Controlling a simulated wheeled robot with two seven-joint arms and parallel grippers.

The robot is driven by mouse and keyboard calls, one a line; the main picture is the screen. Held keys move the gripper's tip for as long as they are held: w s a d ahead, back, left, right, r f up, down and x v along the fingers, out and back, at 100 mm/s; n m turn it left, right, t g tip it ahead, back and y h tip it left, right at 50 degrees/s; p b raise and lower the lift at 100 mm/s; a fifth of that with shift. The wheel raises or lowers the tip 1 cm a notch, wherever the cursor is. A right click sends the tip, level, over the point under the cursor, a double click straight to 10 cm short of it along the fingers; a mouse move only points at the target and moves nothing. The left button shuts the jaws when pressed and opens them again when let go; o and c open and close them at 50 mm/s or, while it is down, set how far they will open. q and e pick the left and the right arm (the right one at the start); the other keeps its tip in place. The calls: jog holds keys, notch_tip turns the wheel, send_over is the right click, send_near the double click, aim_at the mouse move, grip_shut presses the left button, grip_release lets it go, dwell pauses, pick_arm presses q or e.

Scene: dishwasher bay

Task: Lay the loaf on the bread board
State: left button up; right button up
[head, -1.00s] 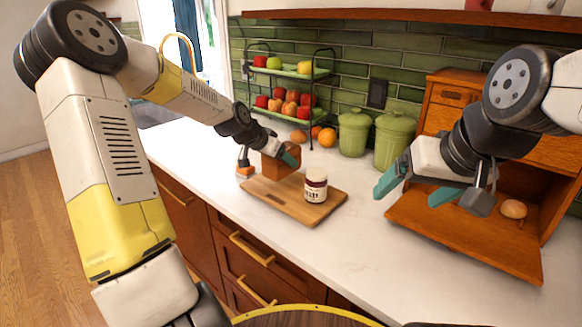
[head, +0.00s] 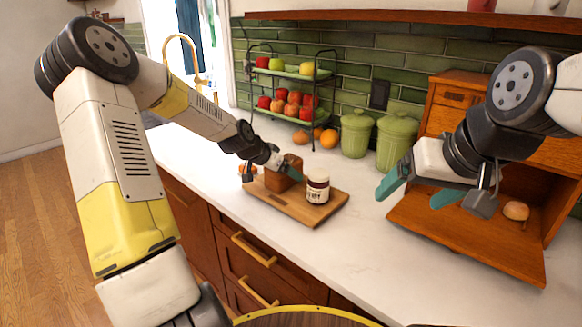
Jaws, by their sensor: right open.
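The loaf, a brown block (head: 284,179), is at the back left part of the wooden bread board (head: 318,211). It appears to rest on the board, though its lower edge is small in the head view. My left gripper (head: 268,168) is right at the loaf, over its top and left side. Its fingers are partly hidden, so whether they grip the loaf is unclear. A jar with a white lid and dark contents (head: 317,187) stands upright on the board, right of the loaf.
An open wooden cabinet (head: 455,238) with a small round tan item (head: 515,211) stands at right. Green canisters (head: 355,135), oranges (head: 328,138) and a two-tier fruit rack (head: 283,116) line the back. The counter (head: 350,250) is clear in front of the board.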

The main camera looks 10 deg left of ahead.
pick_arm(q)
jog(key=shift+r, duration=0.1)
jog(key=shift+s+a+r, duration=0.15)
jog(key=shift+r, duration=0.1)
jog(key=v, duration=1.1)
jog(key=s+d+f+g+y, duration=0.1)
jog(key=s+d+g+y, duration=0.25)
jog(key=s, duration=0.45)
jog(key=s+r+n+t, duration=0.1)
jog(key=s+r+n, duration=0.2)
jog(key=s, duration=0.7)
jog(key=s+r+n+t, duration=0.1)
jog(key=s+r+n, duration=0.2)
jog(key=s+r, duration=0.4)
jog(key=s, duration=0.3)
jog(key=shift+d+r+h, duration=0.2)
jog(key=shift+d+h, duration=0.05)
jog(key=shift+h, duration=0.1)
jog(key=shift+w+d, duration=0.1)
